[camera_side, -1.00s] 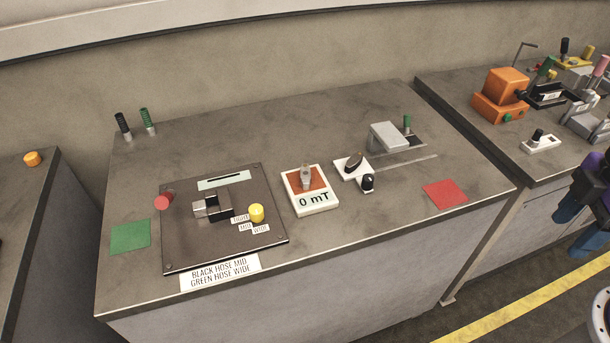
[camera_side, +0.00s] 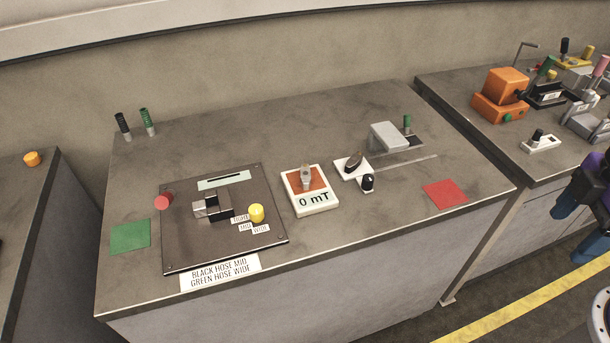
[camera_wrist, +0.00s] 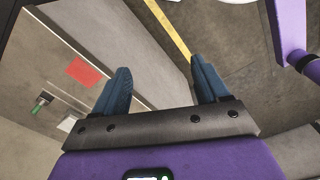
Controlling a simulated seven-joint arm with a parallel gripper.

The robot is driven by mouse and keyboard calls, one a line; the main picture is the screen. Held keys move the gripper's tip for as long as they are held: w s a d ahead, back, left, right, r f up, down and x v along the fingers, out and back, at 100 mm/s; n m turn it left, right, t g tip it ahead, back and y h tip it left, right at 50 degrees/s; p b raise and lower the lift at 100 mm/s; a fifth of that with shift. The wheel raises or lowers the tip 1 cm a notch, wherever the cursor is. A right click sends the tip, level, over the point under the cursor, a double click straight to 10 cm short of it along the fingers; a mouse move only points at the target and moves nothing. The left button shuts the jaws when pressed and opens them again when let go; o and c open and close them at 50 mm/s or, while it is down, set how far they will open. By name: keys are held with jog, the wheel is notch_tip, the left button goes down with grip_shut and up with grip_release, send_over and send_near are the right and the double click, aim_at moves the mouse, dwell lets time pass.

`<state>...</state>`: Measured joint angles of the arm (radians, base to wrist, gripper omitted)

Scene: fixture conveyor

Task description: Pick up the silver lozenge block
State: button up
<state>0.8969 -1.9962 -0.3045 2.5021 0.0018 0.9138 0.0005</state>
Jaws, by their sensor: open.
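A small silver block (camera_side: 306,177) with a pointed, lozenge-like outline sits on the orange-brown pad of the white "0 mT" meter (camera_side: 312,203) at mid-bench. I cannot tell for certain which is the lozenge block. My gripper (camera_side: 582,222) is at the right edge of the side view, beyond the bench's right end and far from both blocks. In the wrist view, my gripper's blue fingers (camera_wrist: 158,72) are apart with nothing between them. Neither block shows clearly there.
A dark fixture plate (camera_side: 183,248) with a small vise (camera_side: 212,208), red knob and yellow knob is at left. A grey block (camera_side: 388,136) and a slotted track are behind right. A red square (camera_side: 445,193) and green square (camera_side: 130,237) mark bare bench. A second bench (camera_side: 560,160) holds several items.

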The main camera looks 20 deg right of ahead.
jog(key=o, duration=0.3)
jog(key=shift+o, duration=0.2)
